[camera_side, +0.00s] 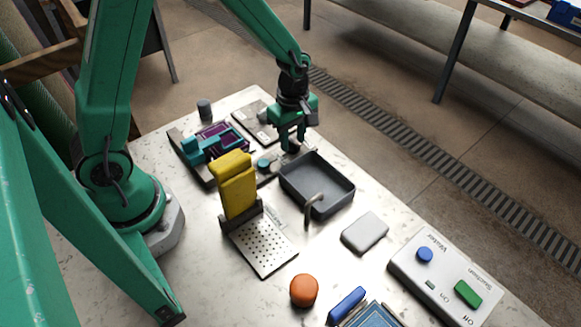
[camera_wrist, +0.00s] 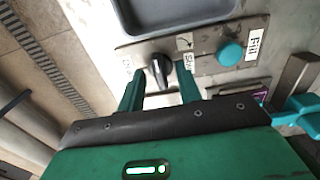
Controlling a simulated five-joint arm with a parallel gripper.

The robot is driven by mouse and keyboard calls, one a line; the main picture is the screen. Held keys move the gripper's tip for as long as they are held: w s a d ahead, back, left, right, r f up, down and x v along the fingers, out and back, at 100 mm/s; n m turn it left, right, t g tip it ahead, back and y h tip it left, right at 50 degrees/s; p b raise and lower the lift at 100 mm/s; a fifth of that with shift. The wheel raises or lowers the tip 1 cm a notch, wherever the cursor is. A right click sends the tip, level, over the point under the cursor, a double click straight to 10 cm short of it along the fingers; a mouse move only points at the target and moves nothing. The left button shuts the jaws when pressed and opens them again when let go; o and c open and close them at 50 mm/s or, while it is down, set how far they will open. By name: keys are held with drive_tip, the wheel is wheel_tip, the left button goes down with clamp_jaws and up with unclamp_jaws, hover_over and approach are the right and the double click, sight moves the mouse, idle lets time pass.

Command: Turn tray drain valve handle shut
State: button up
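The drain valve handle is a black knob (camera_wrist: 160,70) on a grey plate below the tray's edge in the wrist view. Its bar runs roughly up and down the picture, between a label reading "Shut" (camera_wrist: 188,62) on its right and a label on its left that I cannot read clearly. My gripper (camera_wrist: 159,88) is open, one green finger on each side of the knob, with gaps visible. In the side view my gripper (camera_side: 291,146) points down at the back end of the grey tray (camera_side: 317,184) and hides the handle.
A teal button (camera_wrist: 230,53) marked "Fill" (camera_wrist: 254,45) is right of the handle; it also shows in the side view (camera_side: 264,164). A yellow block (camera_side: 235,184) stands upright nearby. A control box (camera_side: 445,278), white block (camera_side: 365,232) and orange knob (camera_side: 304,290) lie further forward.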

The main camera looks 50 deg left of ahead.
clamp_jaws()
drive_tip(key=shift+m, duration=0.4)
drive_tip(key=m, duration=0.3)
drive_tip(key=shift+m, duration=0.3)
drive_tip(key=m, duration=0.9)
drive_tip(key=shift+r, duration=0.1)
drive_tip(key=shift+m, duration=2.3)
